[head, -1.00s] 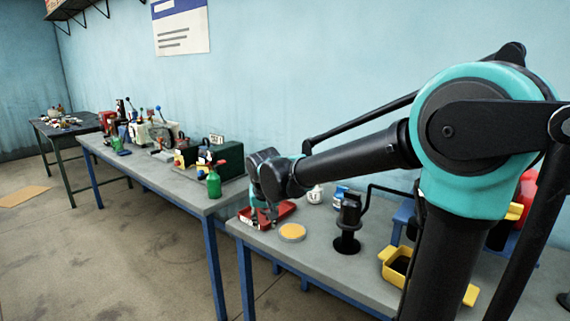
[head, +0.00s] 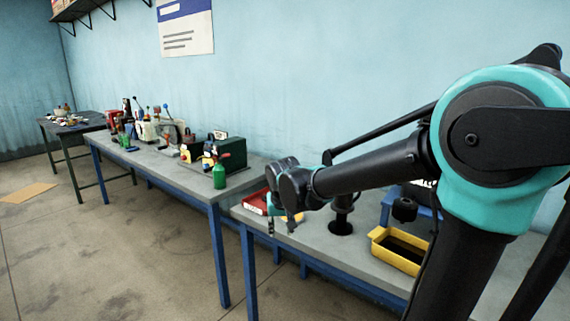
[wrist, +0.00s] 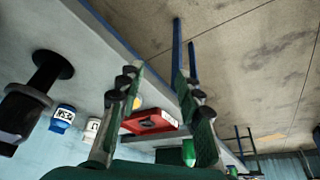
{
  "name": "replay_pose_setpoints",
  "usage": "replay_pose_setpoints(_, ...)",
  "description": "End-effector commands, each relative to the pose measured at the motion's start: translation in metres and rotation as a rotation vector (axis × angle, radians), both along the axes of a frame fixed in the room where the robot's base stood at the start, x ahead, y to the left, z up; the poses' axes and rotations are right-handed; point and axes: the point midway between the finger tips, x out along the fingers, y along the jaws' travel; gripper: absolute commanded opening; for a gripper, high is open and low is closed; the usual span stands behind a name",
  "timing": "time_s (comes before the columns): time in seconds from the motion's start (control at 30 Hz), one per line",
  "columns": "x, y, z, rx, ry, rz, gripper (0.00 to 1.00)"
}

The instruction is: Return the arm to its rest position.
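My arm reaches from the right side of the head view over the near workbench. My gripper (head: 281,229) points down in front of the red tray, close to the bench's front edge. In the wrist view my gripper (wrist: 160,75) has its two fingers apart with nothing between them. It is open and empty. The wrist and forearm hide part of the bench top behind them.
A red tray (wrist: 152,122), a black stand (head: 341,222) and a yellow bin (head: 398,250) are on the near bench (head: 312,240). A green bottle (head: 219,176) stands on the farther bench.

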Motion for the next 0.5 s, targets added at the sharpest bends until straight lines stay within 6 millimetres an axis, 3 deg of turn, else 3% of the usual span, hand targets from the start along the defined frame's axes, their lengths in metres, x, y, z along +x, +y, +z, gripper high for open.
replay_pose_setpoints(0.27, -0.031, -0.069, -0.028, -0.001, 0.010, -0.032, 0.35)
replay_pose_setpoints(0.37, -0.052, -0.101, -0.045, 0.000, 0.013, -0.048, 0.35)
replay_pose_setpoints(0.5, -0.098, -0.153, -0.076, 0.002, 0.017, -0.077, 0.35)
